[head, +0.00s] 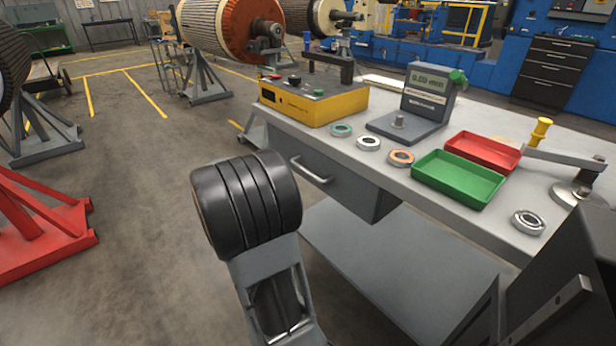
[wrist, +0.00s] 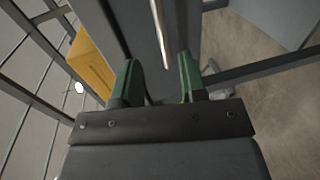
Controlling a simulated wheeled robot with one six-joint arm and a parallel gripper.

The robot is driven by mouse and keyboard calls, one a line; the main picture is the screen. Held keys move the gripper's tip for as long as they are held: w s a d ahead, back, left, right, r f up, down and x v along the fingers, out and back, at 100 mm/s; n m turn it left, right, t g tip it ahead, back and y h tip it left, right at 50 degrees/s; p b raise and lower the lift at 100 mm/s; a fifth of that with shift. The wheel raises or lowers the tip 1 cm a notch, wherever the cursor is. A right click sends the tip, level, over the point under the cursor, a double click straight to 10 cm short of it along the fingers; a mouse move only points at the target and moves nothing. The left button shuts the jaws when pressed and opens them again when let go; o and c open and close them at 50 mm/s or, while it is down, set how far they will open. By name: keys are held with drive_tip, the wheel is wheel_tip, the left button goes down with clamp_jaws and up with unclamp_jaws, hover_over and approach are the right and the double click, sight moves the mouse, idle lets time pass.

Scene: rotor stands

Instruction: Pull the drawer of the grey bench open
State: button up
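The grey bench (head: 415,200) stands right of centre in the head view. Its drawer (head: 345,187) hangs under the top and looks shut, with a pale metal bar handle (head: 311,171) across its front. In the wrist view the handle (wrist: 159,30) runs down from the top edge, in front of the grey drawer face (wrist: 182,30). My gripper (wrist: 159,66) is open, its two green fingers on either side of the handle's lower end in the picture. I cannot tell how deep the handle sits between them, and no contact shows. My gripper does not show in the head view.
On the bench top stand a yellow control box (head: 314,100), a grey gauge stand (head: 425,100), green (head: 458,182) and red (head: 483,150) trays and several rings. A lower shelf (head: 400,270) lies beneath.

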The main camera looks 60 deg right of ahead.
sight(306, 173)
drive_tip(key=b+x, duration=0.1)
drive_tip(key=x, duration=0.9)
drive_tip(key=shift+c, duration=0.3)
clamp_jaws()
